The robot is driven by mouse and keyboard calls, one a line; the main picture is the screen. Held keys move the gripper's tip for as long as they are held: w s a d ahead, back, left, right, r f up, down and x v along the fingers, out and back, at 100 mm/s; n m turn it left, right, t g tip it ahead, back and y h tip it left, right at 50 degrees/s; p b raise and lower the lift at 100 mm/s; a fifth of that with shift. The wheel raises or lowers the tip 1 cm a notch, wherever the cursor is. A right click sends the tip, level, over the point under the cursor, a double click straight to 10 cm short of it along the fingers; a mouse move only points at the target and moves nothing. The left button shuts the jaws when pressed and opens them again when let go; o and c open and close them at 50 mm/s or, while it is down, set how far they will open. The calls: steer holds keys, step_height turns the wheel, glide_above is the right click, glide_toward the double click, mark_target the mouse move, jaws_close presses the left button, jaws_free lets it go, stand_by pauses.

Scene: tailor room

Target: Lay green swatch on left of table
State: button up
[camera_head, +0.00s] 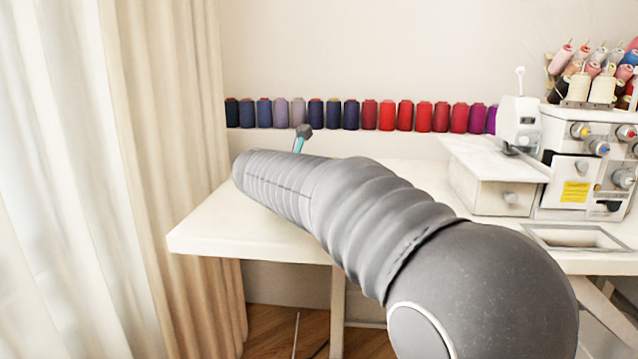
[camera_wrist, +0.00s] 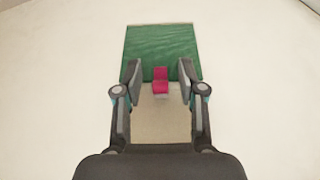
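In the wrist view a green swatch (camera_wrist: 162,48) lies flat on a pale surface, just ahead of my fingertips. A small pink-red piece (camera_wrist: 161,80) sits at its near edge, between my fingers. A beige patch (camera_wrist: 160,118) lies nearer, also between the fingers; whether it is joined to the green swatch I cannot tell. My gripper (camera_wrist: 160,70) is open, with a gap on both sides of the pink piece. In the head view the white table (camera_head: 225,235) shows its left end. My arm hides the swatch there, and only a small part of my gripper (camera_head: 302,139) shows.
Thread spools (camera_head: 370,115) line the back wall. A white sewing machine (camera_head: 580,160) with thread cones stands on the right. A beige curtain (camera_head: 165,150) hangs close to the table's left end. The table's front left corner is bare.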

steer(key=shift+r, duration=0.2)
steer(key=v, duration=1.2)
steer(key=shift+f+p, duration=0.1)
steer(key=shift+p, duration=0.3)
